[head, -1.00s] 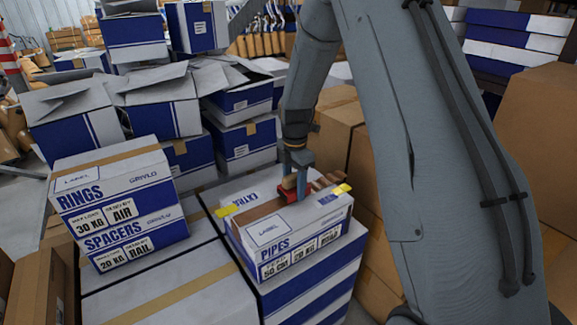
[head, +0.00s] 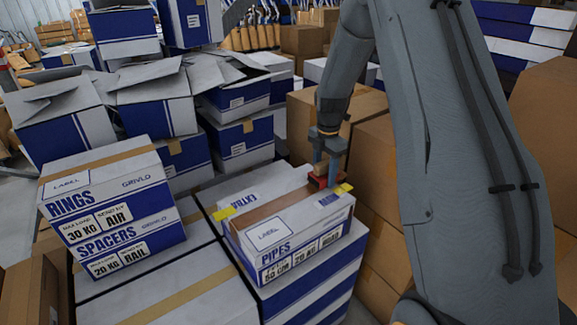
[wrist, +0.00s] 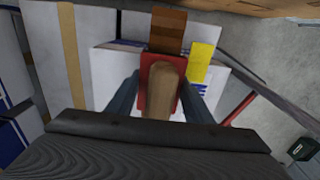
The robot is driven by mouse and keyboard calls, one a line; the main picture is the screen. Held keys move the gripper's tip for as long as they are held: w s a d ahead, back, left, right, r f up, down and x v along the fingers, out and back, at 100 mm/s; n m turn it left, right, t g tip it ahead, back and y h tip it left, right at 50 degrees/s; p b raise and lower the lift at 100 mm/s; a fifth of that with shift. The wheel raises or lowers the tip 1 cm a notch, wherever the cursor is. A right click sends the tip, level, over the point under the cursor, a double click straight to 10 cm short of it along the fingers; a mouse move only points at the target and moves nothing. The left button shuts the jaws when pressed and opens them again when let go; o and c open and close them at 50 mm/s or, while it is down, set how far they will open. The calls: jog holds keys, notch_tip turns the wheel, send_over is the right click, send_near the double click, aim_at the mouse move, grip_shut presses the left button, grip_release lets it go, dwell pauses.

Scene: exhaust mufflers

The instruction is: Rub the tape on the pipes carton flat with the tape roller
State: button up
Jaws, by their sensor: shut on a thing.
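The white and blue pipes carton (head: 291,232) sits on top of a stack. A brown tape strip (head: 262,205) runs along its top, with a yellow tab (head: 224,212) at the left end and another (head: 346,187) at the right. My gripper (head: 326,162) is shut on the tape roller (head: 317,183), at the right end of the tape close to the right yellow tab. In the wrist view the roller's red frame and wooden handle (wrist: 163,90) sit between my fingers, with brown tape (wrist: 168,28) beyond. The tape under the roller is hidden.
The rings carton (head: 98,180) stands on the spacers carton (head: 130,240) at left. Another white carton (head: 250,190) lies just behind the pipes carton. Brown cartons (head: 380,160) stand close on the right. Open cartons are piled behind.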

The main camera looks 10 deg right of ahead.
aim_at(328, 160)
jog(key=shift+w+d+r+p, duration=0.3)
jog(key=shift+d+r+p, duration=0.15)
jog(key=shift+d, duration=0.25)
jog(key=r+p, duration=0.1)
jog(key=r, duration=0.2)
jog(key=r+p, duration=0.1)
jog(key=r, duration=0.2)
jog(key=shift+s+a+p, duration=0.1)
jog(key=shift+a+p, duration=0.1)
jog(key=shift+p, duration=0.2)
jog(key=shift+d+r+p, duration=0.1)
jog(key=shift+r+p, duration=0.2)
jog(key=shift+r, duration=0.35)
